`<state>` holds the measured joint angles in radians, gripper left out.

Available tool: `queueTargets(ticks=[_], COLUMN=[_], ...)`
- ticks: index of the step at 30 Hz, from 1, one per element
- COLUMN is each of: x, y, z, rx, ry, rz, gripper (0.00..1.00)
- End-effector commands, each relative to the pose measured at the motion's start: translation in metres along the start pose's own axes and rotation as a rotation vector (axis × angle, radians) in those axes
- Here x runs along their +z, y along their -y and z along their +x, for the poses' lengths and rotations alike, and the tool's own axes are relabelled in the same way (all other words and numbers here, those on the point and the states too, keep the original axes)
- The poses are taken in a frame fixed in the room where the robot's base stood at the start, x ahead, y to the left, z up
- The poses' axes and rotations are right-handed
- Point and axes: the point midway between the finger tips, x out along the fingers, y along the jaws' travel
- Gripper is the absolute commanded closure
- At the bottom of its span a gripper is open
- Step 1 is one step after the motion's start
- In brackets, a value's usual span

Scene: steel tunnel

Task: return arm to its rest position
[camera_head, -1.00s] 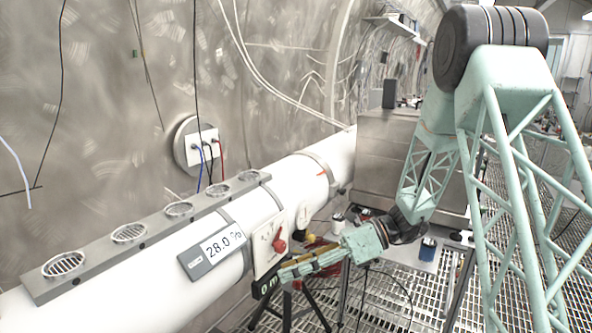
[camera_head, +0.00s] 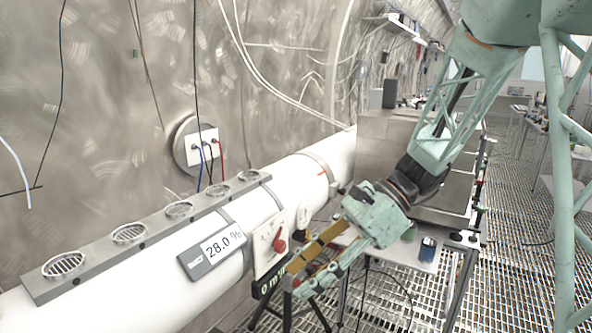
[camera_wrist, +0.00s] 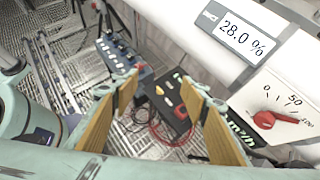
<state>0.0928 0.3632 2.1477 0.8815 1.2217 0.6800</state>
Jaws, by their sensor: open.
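My gripper (camera_head: 308,262) is open and empty, in front of the white pipe near the dial panel in the head view. In the wrist view its two tan-padded fingers (camera_wrist: 165,125) stand apart, with nothing between them but the floor area and equipment beyond. My green lattice arm reaches down to it from the upper right. The gripper overlaps part of the dial panel's lower edge and the black 0 m label in the head view; contact cannot be told.
A white pipe (camera_head: 180,290) carries a 28.0 % display (camera_head: 218,248) and a panel with a red knob (camera_head: 279,243). A small metal table (camera_head: 405,252) stands right of the gripper. In the wrist view, a blue box (camera_wrist: 116,60) and a black box (camera_wrist: 172,105) with cables lie below. Grated floor is open at right.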

Motion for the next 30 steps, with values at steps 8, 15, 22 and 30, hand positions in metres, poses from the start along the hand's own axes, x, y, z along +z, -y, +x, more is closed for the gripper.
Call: queueTargets(ticks=[8, 15, 22, 30], x=[0.012, 0.017, 0.021, 0.023], y=[-0.038, -0.069, -0.098, -0.131], z=[-0.015, -0.027, -0.039, -0.053], rx=[0.014, 0.029, 0.046, 0.069], ry=[-0.096, -0.179, -0.259, -0.355], rz=[-0.145, -0.268, -0.384, -0.520], gripper=[0.59, 0.59, 0.59, 0.59])
